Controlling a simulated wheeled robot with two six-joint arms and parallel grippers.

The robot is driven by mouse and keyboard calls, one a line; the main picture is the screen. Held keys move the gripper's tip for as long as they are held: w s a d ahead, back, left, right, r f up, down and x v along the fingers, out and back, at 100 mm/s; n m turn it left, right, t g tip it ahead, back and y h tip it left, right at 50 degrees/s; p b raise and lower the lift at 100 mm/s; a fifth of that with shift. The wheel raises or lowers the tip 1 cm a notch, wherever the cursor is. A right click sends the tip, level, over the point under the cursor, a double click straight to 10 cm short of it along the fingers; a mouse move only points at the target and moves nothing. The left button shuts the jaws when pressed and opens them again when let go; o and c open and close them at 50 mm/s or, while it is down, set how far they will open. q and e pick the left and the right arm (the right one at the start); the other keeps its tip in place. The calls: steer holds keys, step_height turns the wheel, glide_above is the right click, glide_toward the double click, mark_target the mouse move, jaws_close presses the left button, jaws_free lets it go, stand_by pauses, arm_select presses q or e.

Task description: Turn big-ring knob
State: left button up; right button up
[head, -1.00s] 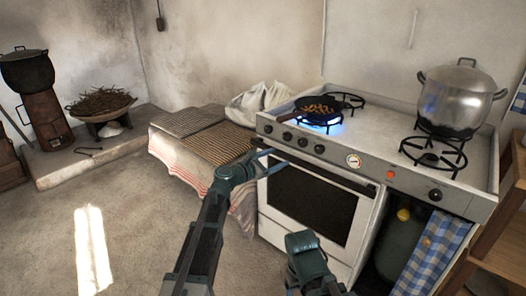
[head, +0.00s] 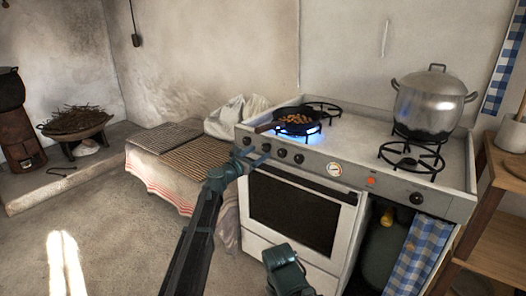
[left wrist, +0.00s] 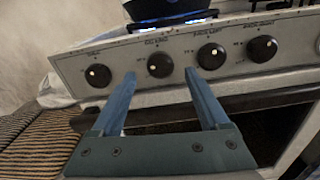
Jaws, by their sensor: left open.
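The stove's front panel carries a row of black knobs with white dots. The left wrist view shows a far-left knob (left wrist: 98,75), a second knob (left wrist: 160,64), a third knob (left wrist: 211,56) and a fourth knob (left wrist: 262,48). Their labels are too small to read surely. A separate knob (head: 416,198) sits at the panel's right end. I cannot tell which is the big-ring knob. My left gripper (head: 256,157) is open and empty just before the left knobs. In the left wrist view its blue fingers (left wrist: 160,75) point at the second knob, one tip to either side.
A pan of food (head: 295,122) sits over a lit blue flame. The oven handle (head: 300,184) runs below the panel. A cloth-draped bench (head: 180,165) adjoins the stove's left side.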

mark_target(265, 149)
arm_select(q)
steer(key=shift+x, duration=1.8)
jaws_close()
steer(key=m, duration=0.6)
steer(key=shift+m, duration=0.4)
steer(key=m, duration=0.3)
steer(key=shift+m, duration=2)
steer(key=shift+d, duration=0.1)
